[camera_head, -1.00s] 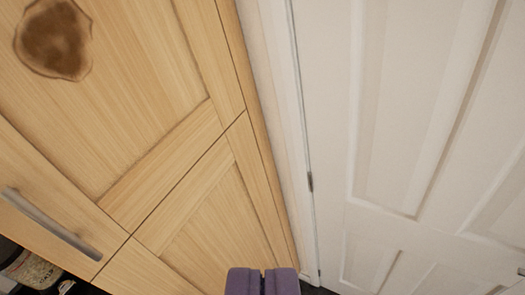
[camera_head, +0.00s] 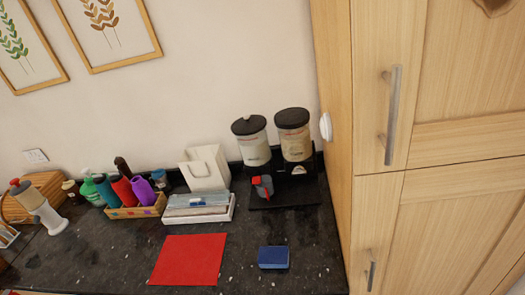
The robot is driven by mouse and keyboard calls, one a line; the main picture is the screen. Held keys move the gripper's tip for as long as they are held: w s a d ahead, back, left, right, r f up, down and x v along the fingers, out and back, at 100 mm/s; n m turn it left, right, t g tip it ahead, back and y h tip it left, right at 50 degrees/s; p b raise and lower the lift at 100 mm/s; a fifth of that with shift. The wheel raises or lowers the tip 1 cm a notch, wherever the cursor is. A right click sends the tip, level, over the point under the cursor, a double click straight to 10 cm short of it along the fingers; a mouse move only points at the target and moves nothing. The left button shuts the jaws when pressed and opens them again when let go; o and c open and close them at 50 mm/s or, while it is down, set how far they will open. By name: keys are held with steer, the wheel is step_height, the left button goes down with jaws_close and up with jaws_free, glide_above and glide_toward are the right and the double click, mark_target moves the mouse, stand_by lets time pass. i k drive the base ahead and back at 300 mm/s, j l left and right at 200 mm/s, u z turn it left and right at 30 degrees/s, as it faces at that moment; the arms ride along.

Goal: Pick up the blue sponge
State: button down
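The blue sponge (camera_head: 273,257) lies flat on the dark granite counter (camera_head: 250,225), near its front edge and just left of the tall wooden cabinet. It is a small rectangular block, lighter on top and darker on its front side. Nothing touches it. My gripper is not in view now.
A red mat (camera_head: 188,260) lies left of the sponge. Behind are a dispenser with two jars (camera_head: 275,140) on a black base, a white tray (camera_head: 199,218), a white holder (camera_head: 204,168) and a wooden box of bottles (camera_head: 136,210). A wooden cabinet (camera_head: 385,190) bounds the right.

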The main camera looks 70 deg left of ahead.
mark_target(269, 257)
steer(key=k+l+u, duration=0.15)
steer(key=u, duration=0.3)
steer(key=k+u, duration=0.2)
steer(key=u, duration=0.3)
steer(key=k+u, duration=0.25)
steer(key=u, duration=0.2)
steer(key=k+j, duration=0.1)
steer(key=k, duration=0.25)
